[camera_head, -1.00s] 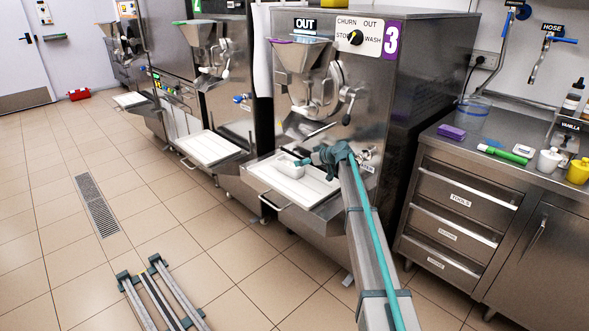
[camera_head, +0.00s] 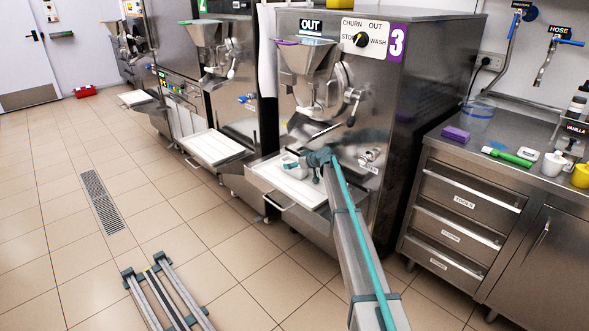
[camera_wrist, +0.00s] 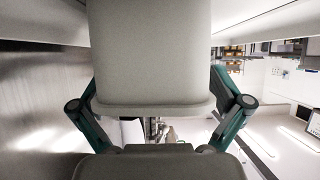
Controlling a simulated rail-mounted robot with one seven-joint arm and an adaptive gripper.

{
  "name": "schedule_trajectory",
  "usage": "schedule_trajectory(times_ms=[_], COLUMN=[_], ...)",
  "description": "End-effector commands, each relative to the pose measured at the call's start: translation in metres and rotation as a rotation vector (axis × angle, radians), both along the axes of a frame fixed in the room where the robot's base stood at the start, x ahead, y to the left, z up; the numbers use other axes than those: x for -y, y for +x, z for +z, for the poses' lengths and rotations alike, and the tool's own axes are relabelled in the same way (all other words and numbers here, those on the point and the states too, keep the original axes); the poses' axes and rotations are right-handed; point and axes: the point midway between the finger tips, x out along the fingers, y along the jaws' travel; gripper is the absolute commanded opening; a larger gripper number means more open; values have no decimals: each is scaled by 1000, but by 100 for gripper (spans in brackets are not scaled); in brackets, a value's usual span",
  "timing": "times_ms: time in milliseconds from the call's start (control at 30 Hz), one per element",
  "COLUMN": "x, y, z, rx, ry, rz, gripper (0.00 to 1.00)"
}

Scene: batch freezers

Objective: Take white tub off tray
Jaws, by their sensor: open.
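The white tub (camera_head: 297,172) is on the white tray (camera_head: 310,192) under the spout of machine 3. It is small here and partly covered by my gripper. My gripper (camera_head: 291,166) reaches in from the right at tub height, with a finger across the tub's near side. In the wrist view a large pale block, apparently the tub (camera_wrist: 150,50) close up, fills the upper middle. The jaws of my gripper (camera_wrist: 160,130) spread to the left and right of it. They are open, and I cannot tell whether they touch it.
The machine's steel body (camera_head: 425,110) rises behind the tray, with its spout and handle just above my gripper. A tray handle (camera_head: 268,205) sticks out in front. A steel counter (camera_head: 500,175) with several small items stands at right. The tiled floor at left is mostly clear.

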Motion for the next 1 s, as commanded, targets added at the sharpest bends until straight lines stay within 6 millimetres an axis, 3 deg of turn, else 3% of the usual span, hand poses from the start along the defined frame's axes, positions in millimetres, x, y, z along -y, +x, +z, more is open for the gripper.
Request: schedule_trajectory(times_ms=[200, 633, 1000], x=[-1, -1, -1], y=[0, 0, 0], z=[-1, -1, 2], rx=[0, 0, 1], ry=[0, 0, 1], rz=[0, 0, 0], gripper=[100, 28, 26])
